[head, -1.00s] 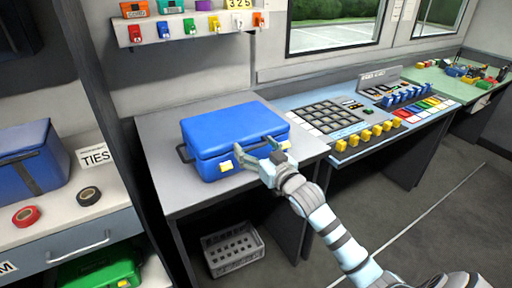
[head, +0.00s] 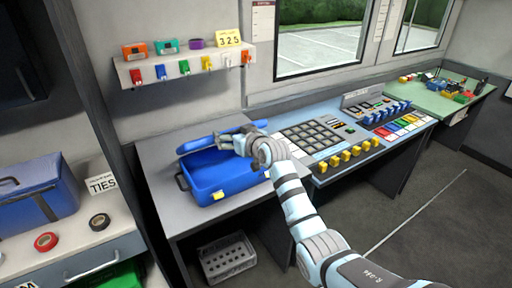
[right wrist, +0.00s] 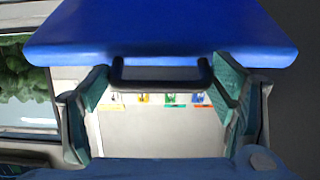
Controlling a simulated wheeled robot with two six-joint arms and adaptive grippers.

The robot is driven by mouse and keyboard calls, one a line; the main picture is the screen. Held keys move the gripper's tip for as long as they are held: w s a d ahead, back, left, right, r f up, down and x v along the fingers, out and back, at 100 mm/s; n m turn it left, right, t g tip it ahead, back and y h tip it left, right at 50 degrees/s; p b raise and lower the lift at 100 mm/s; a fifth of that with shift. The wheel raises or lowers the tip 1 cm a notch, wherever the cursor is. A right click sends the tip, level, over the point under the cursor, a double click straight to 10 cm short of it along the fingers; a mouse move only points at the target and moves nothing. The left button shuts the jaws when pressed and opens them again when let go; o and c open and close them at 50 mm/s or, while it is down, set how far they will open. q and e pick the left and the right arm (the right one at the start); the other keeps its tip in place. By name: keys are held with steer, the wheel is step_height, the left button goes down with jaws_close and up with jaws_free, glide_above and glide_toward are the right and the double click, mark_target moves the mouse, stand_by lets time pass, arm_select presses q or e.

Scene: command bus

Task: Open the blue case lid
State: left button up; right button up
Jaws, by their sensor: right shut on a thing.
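The blue case (head: 232,177) stands on the grey table, with a yellow latch (head: 217,196) on its front. Its blue lid (head: 200,144) is raised at the front and tilted, leaving a gap that shows the dark blue inside. My right gripper (head: 238,141) is at the lid's raised front edge. In the right wrist view the lid (right wrist: 160,35) fills the top, and its black handle (right wrist: 160,82) spans between my two fingers (right wrist: 160,92). The gripper is shut on this handle. My arm hides the case's right part. My left gripper is not in view.
A shelf (head: 190,62) with coloured key tags hangs on the wall behind the case. A button console (head: 330,135) stands to the right. A grey table (head: 165,150) bears the case, with a crate (head: 228,257) below. Another blue case (head: 35,195) and tape rolls are at left.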

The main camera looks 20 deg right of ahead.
steer(key=shift+w+a+r, duration=0.15)
steer(key=shift+w+r, duration=0.75)
steer(key=shift+r, duration=0.05)
steer(key=shift+w+a+r, duration=0.1)
steer(key=shift+w+r, duration=0.8)
steer(key=o, duration=1.4)
steer(key=shift+s, duration=0.15)
steer(key=shift+s, duration=0.1)
steer(key=shift+s+d, duration=0.1)
steer(key=shift+s, duration=0.2)
steer(key=v, duration=1.1)
